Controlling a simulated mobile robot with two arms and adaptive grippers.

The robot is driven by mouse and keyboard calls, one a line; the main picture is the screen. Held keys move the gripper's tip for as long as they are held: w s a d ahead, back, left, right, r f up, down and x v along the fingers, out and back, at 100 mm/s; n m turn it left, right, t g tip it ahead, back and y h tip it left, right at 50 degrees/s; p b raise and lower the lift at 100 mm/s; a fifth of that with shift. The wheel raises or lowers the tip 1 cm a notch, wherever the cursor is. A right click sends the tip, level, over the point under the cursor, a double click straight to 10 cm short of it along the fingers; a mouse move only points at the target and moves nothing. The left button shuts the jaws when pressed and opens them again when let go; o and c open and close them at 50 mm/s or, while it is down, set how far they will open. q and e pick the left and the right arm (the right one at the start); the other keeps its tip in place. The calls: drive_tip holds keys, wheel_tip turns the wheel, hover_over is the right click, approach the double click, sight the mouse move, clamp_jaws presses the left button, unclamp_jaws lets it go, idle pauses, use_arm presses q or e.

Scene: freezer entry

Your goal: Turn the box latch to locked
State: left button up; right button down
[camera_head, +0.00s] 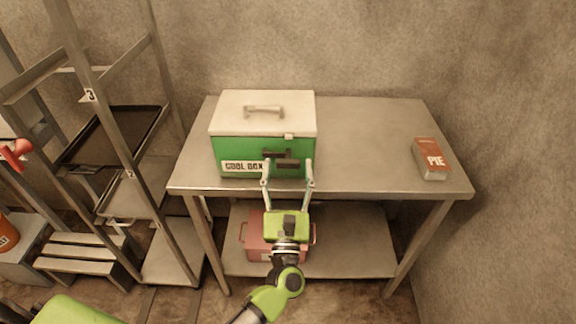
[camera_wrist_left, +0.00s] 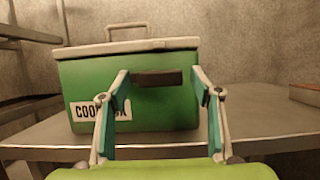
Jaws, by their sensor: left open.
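A green cool box (camera_head: 232,152) with a pale lid and a top handle stands on the steel table. It also shows in the left wrist view (camera_wrist_left: 85,85). A dark latch bar (camera_wrist_left: 160,78) lies roughly level on its front, below the lid; in the head view the dark latch (camera_head: 276,154) is partly confused with its shadow. My left gripper (camera_head: 288,168) is open and empty in front of the box. In the left wrist view the latch lies between the fingertips (camera_wrist_left: 160,84); I cannot tell whether they touch it. My right gripper is not in view.
A pie box (camera_head: 431,158) lies at the table's right end. The steel table (camera_head: 365,140) is bare between the two boxes. A red crate (camera_head: 258,248) sits on the lower shelf. A metal rack with dark trays (camera_head: 115,135) stands at the left; walls close the back and right.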

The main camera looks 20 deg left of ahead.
use_arm(q)
drive_tip(key=shift+w, duration=0.1)
drive_tip(key=c, duration=1.1)
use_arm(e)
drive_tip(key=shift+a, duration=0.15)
